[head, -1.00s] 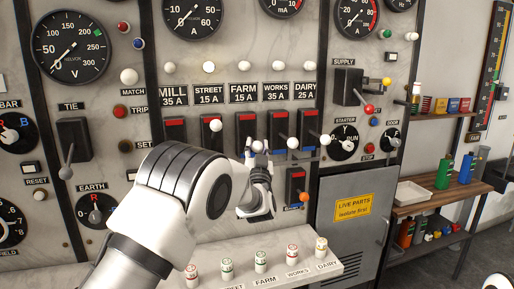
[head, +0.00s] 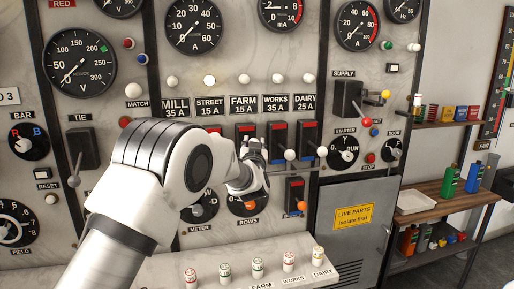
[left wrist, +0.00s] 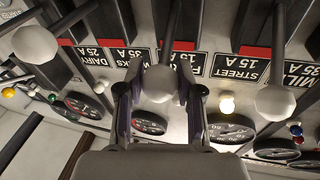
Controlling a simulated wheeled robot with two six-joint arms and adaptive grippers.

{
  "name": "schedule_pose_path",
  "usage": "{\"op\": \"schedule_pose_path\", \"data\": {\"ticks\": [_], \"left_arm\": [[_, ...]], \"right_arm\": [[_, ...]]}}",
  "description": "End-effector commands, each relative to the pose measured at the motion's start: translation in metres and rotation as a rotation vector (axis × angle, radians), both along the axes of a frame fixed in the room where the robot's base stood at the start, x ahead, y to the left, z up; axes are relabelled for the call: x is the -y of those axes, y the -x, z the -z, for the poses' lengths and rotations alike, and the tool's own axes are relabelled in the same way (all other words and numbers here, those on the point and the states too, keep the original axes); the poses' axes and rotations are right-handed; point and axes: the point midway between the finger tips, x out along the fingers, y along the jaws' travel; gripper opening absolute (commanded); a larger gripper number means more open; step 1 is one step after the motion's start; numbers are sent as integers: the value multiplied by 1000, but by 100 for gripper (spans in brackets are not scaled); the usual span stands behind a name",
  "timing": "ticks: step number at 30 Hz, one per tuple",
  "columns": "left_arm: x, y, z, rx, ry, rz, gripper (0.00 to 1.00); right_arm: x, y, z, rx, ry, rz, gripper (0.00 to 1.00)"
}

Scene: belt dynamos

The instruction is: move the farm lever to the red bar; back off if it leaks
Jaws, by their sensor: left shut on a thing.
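The farm lever has a pale round knob (left wrist: 158,83) on a dark rod, seen upside down in the left wrist view. My left gripper (left wrist: 160,95) is shut on this knob, one finger on each side. In the head view my left gripper (head: 255,150) is in front of the farm switch, below the FARM 15 A label (head: 243,104). A red strip (head: 246,127) shows at the top of the farm switch; my gripper and wrist hide most of the switch below. My right gripper is not in view.
The works knob (head: 290,155) and dairy knob (head: 322,152) stand out just right of my gripper. An orange-knobbed lever (head: 302,206) is below. The street lamp (head: 209,81) glows warm. A ledge with several fuse-like plugs runs below my arm.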

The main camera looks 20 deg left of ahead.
Motion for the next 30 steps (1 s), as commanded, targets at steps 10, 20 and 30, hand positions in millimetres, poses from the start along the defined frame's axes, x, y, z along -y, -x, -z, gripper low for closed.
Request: {"op": "schedule_pose_path", "data": {"ticks": [10, 20, 30], "left_arm": [[-5, -6, -23, 13, -2, -3, 0], [-6, -7, -27, 13, -2, -3, 0], [-6, -7, -26, 12, -1, -3, 61]], "right_arm": [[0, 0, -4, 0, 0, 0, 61], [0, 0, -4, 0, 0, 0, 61], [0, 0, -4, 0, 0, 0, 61]]}}
